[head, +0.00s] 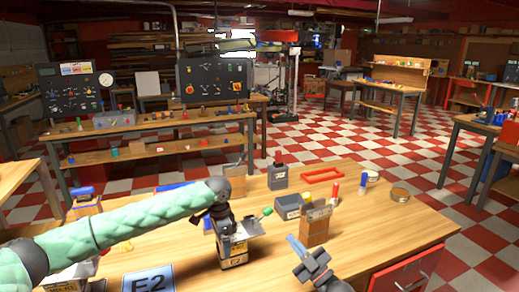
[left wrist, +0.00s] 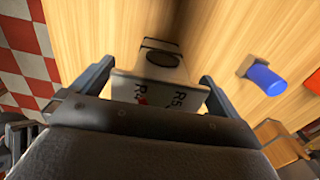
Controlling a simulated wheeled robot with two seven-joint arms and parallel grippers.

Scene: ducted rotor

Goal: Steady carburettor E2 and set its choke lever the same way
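Carburettor E2 (head: 234,252) is a pale block with an E2 label, standing on the wooden table in front of me. A lever with a green knob (head: 267,211) sticks out to its upper right. My left gripper (head: 224,222) is over the top of it and hides part of it. In the left wrist view a pale body with a dark ring (left wrist: 160,57) and a plate marked R4 and R5 (left wrist: 160,93) lie between the spread fingers; contact is not clear. My right gripper (head: 308,262) is at the lower middle, right of E2, its finger gap unclear.
A blue E2 card (head: 148,280) lies at the table's front left. Right of E2 stand a grey box (head: 288,206) and a wooden block (head: 315,228).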

